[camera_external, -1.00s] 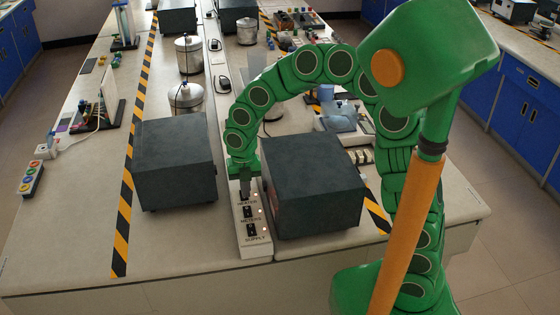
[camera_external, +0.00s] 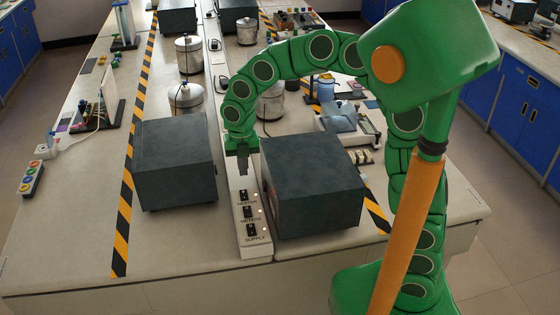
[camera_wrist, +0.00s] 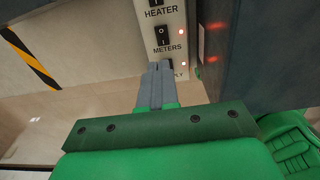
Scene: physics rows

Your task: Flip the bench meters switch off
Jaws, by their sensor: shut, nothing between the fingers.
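The white switch strip (camera_external: 242,239) lies between two dark boxes, with black switches over the labels HEATER, METERS and SUPPLY. The METERS switch (camera_external: 247,212) is the middle one; it shows clear of the fingers in the wrist view (camera_wrist: 162,35). A small red light (camera_wrist: 181,31) glows beside it. I cannot tell which way its rocker is tipped. My gripper (camera_external: 243,172) is shut and empty, pointing down above the strip, apart from the switches. In the wrist view its fingertips (camera_wrist: 159,66) cover part of the SUPPLY switch and label.
A dark box (camera_external: 175,165) stands left of the strip and another dark box (camera_external: 312,185) stands close on its right, leaving a narrow gap. A metal canister (camera_external: 186,100) stands behind the left box. The bench front left is clear.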

